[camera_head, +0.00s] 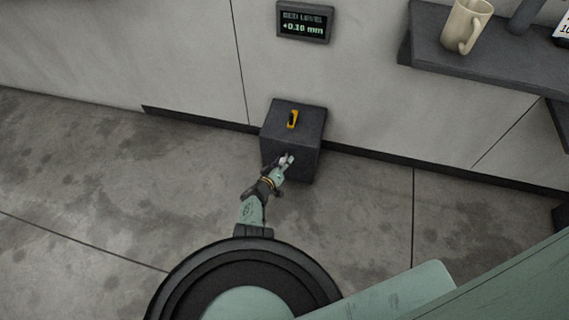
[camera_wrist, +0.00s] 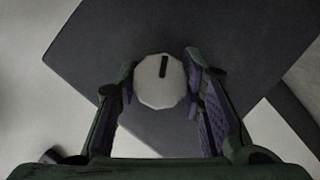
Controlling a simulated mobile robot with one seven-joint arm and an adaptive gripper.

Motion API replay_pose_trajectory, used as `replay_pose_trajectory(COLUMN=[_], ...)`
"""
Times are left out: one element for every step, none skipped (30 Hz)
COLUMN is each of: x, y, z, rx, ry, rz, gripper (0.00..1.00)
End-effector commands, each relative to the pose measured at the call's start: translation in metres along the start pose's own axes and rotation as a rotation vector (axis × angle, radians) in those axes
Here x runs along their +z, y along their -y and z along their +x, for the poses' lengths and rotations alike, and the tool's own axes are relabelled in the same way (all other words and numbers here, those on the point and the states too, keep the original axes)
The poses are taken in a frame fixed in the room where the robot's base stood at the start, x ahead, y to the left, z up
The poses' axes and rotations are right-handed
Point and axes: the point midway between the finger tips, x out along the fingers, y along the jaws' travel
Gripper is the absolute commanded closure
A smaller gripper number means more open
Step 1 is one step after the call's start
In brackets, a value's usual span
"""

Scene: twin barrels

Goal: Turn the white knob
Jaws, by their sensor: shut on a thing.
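The white knob (camera_wrist: 160,82) is on a face of the dark box. It has a faceted rim and a black mark near its top, a little right of centre. In the head view the dark box (camera_head: 307,152) stands on the floor against the wall, and the knob (camera_head: 287,160) shows small on its front face. My gripper (camera_head: 281,166) reaches to that face. In the wrist view the fingers of my gripper (camera_wrist: 158,88) are on both sides of the knob, shut on it.
A yellow and black object (camera_head: 293,119) sits on top of the box. A wall display (camera_head: 304,21) reads BED LEVEL +0.10 mm. A dark shelf (camera_head: 470,58) at upper right holds a beige mug (camera_head: 466,25). The floor (camera_head: 95,190) left of the box is clear.

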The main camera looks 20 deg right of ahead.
Motion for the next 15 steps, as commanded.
replay_pose_trajectory(x=[0.0016, 0.0021, 0.0021, 0.002, 0.0021, 0.0024, 0.0026, 0.0028, 0.0028, 0.0027, 0.0027, 0.0029, 0.0032, 0.0033, 0.0036], y=[0.0037, 0.0039, 0.0042, 0.0041, 0.0043, 0.0048, 0.0048, 0.0048, 0.0049, 0.0051, 0.0053, 0.0052, 0.0053, 0.005, 0.0052], z=[0.0011, 0.001, 0.0011, 0.0013, 0.0014, 0.0012, 0.0012, 0.0013, 0.0014, 0.0014, 0.0014, 0.0015, 0.0016, 0.0017, 0.0018], rx=[0.016, 0.027, 0.041, 0.053, 0.064, 0.077, 0.089, 0.1, 0.115, 0.125, 0.136, 0.151, 0.162, 0.174, 0.188], ry=[0.001, 0.002, 0.002, 0.003, 0.004, 0.004, 0.005, 0.006, 0.007, 0.007, 0.008, 0.009, 0.01, 0.011, 0.012], rz=[-0.041, -0.068, -0.103, -0.128, -0.154, -0.191, -0.217, -0.244, -0.278, -0.305, -0.331, -0.366, -0.391, -0.418, -0.454], gripper=[0.93, 0.93, 0.93, 0.93, 0.93, 0.93, 0.93, 0.93, 0.93, 0.93, 0.93, 0.93, 0.93, 0.93, 0.93])
